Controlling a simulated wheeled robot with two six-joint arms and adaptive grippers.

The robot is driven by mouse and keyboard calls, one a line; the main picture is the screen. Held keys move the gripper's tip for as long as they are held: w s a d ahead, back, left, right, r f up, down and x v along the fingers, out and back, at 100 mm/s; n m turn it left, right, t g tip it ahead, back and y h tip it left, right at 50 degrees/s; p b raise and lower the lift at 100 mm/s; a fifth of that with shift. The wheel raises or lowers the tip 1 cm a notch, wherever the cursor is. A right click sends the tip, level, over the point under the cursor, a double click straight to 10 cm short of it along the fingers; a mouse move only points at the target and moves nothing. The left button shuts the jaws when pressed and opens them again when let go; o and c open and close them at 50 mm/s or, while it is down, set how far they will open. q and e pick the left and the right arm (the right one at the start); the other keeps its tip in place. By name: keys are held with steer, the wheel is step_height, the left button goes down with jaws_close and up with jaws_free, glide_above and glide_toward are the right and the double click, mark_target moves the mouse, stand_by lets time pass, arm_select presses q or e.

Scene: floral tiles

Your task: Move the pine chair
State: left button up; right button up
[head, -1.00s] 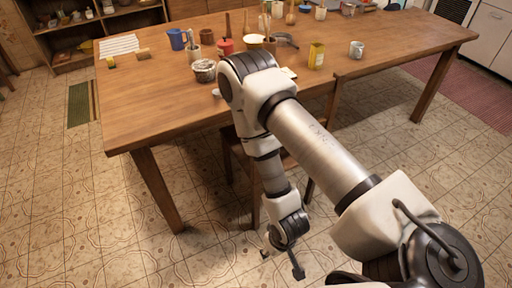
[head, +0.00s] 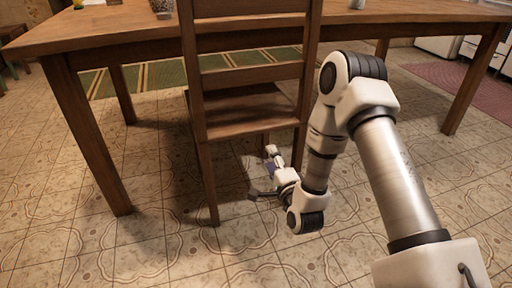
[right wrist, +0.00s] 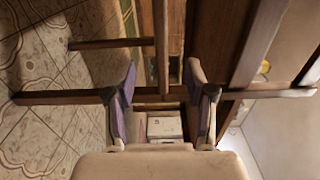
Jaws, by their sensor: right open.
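The pine chair (head: 245,112) stands upright in the middle of the head view, its slatted back towards me and its seat partly under the table's edge. My right gripper (head: 263,173) is low, beside the chair's right rear leg, with its fingers spread. In the right wrist view the chair shows as wooden bars (right wrist: 60,97); one bar crosses just ahead of the open fingers of my right gripper (right wrist: 163,95). I cannot tell whether they touch it. My left gripper is not in view.
The wooden table (head: 120,28) spans the back, with legs on both sides of the chair. A green striped rug (head: 150,75) lies beyond, and a reddish rug (head: 455,80) lies at the right. Tiled floor in front is clear.

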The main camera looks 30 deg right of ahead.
mark_target(256, 133)
steer(key=b+x, duration=0.2)
steer(key=x, duration=1.2)
steer(key=shift+w+d, duration=0.15)
steer(key=shift+w, duration=0.05)
steer(key=shift+w+d, duration=0.1)
steer(key=shift+w, duration=0.3)
jaws_close()
